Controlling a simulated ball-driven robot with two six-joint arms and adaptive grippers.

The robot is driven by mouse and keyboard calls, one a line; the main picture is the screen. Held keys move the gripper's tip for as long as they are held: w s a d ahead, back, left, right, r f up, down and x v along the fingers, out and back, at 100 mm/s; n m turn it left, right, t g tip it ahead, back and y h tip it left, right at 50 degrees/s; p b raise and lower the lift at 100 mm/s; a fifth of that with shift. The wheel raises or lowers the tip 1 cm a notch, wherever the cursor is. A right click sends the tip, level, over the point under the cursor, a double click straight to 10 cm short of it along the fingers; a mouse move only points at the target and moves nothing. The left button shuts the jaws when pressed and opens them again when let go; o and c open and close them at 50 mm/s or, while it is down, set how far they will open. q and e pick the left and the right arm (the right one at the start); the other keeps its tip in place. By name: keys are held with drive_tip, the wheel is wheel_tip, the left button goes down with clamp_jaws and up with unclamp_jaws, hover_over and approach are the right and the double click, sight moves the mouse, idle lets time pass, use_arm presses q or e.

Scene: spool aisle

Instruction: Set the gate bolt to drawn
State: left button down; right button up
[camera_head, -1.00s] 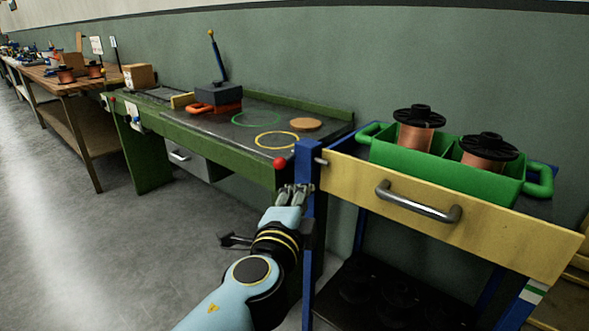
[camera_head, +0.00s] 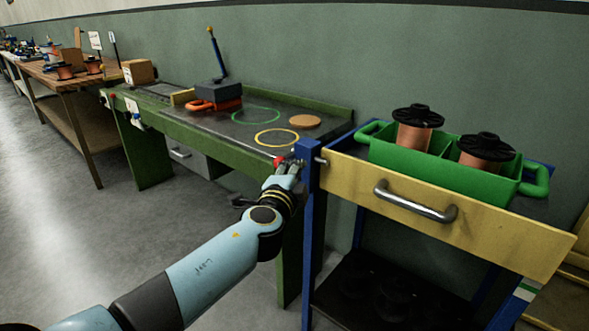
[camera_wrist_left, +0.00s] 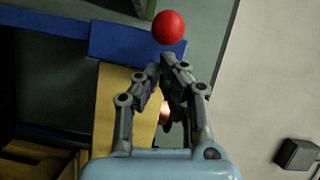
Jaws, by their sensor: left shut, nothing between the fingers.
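The bolt's round red knob (camera_head: 279,161) sits just left of the blue post (camera_head: 311,190). A short metal pin (camera_head: 322,161) shows between the post and the yellow gate panel (camera_head: 365,190). My left gripper (camera_head: 292,165) is shut and empty, close beside the knob and partly overlapping it in the head view. In the left wrist view the knob (camera_wrist_left: 168,27) appears just beyond the shut fingertips (camera_wrist_left: 170,60), with a small gap in the picture; I cannot tell whether they touch. The bolt's rod is hidden behind the gripper. My right gripper is not in view.
The yellow panel carries a metal handle (camera_head: 415,203). A green tray (camera_head: 445,170) with two copper spools stands behind it. A green bench (camera_head: 220,145) with a lever box (camera_head: 212,92) lies to the left. The floor at left is clear.

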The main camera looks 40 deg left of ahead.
sight(281, 162)
use_arm(q)
drive_tip(key=shift+a, duration=0.1)
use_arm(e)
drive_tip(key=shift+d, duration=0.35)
use_arm(q)
drive_tip(key=a+b, duration=0.1)
drive_tip(key=a, duration=0.3)
drive_tip(key=shift+w+a, duration=0.1)
drive_tip(key=shift+w, duration=0.1)
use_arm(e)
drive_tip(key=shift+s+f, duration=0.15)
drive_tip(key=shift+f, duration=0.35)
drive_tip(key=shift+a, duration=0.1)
